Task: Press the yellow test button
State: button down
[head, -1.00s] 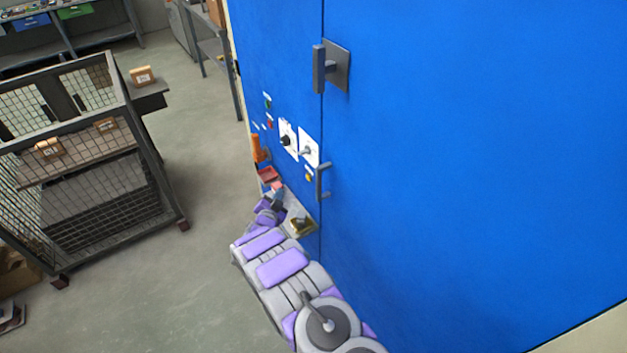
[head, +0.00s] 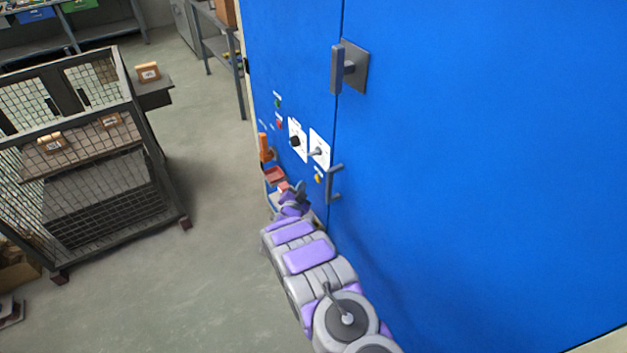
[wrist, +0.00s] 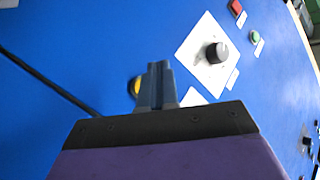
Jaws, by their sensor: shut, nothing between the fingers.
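The yellow test button (head: 318,178) is on the blue cabinet front (head: 470,150), below a white switch plate and left of the lower door handle. In the wrist view the yellow button (wrist: 134,87) shows just left of my fingertips, partly hidden by them. My gripper (wrist: 158,68) is shut and empty, its fingers pointing toward the panel. I cannot tell whether the fingertips touch anything. In the head view my gripper (head: 299,190) is low and left of the button.
A dark knob (wrist: 217,53), a red button (wrist: 236,7) and a green button (wrist: 255,37) sit near my fingers. A lower handle (head: 333,184) juts out right of the button. An orange item (head: 265,147) and red tray (head: 275,175) are beside the panel. A wire cage (head: 85,150) stands left.

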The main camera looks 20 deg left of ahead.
aim_at(317, 179)
jog(key=shift+w+d+r, duration=0.15)
jog(key=shift+w+d, duration=0.15)
jog(key=shift+d, duration=0.3)
jog(key=shift+w+d+r, duration=0.1)
jog(key=shift+w+d, duration=0.15)
jog(key=shift+d, duration=0.35)
dwell(0.8)
jog(key=shift+w+a, duration=0.1)
jog(key=shift+a, duration=0.1)
jog(key=shift+w+d, duration=0.2)
jog(key=shift+d, duration=0.15)
jog(key=shift+r, duration=0.1)
jog(key=shift+w+d, duration=0.3)
jog(key=shift+w, duration=0.05)
dwell(0.8)
jog(key=shift+s+a, duration=0.1)
dwell(0.4)
jog(key=shift+s+a, duration=0.45)
jog(key=shift+s, duration=0.1)
